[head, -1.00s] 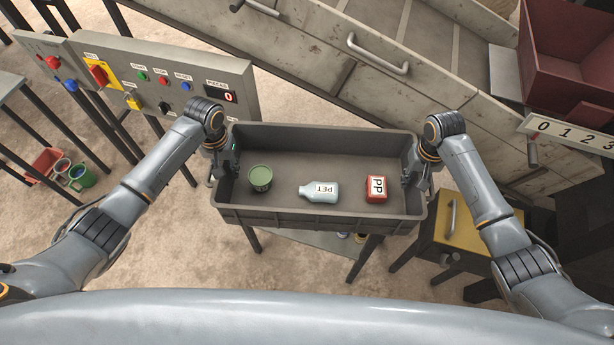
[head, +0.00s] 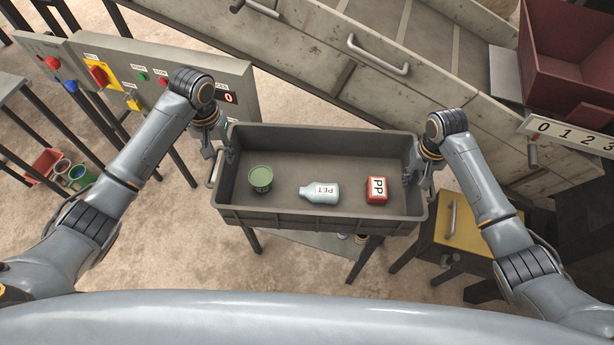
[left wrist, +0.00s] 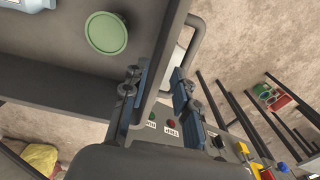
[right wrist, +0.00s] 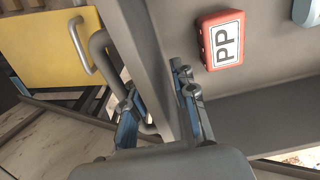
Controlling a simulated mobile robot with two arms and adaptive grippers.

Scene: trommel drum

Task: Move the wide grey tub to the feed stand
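The wide grey tub (head: 320,222) sits level on a legged stand. Inside lie a green can (head: 260,178), a pale PET bottle (head: 320,193) and a red PP container (head: 376,189). My left gripper (head: 214,152) is at the tub's left end. In the left wrist view its fingers (left wrist: 157,88) are apart, either side of the end wall, near the grey handle (left wrist: 197,40). My right gripper (head: 412,168) is at the right end. In the right wrist view its fingers (right wrist: 158,90) are apart, either side of that wall, by the other handle (right wrist: 98,48).
A control panel (head: 150,75) with buttons stands behind left. A sloped grey housing with a handle (head: 378,55) runs behind the tub. A yellow-topped unit (head: 468,225) is close right, and a dark red bin (head: 570,60) is at far right. Small containers (head: 62,170) stand left.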

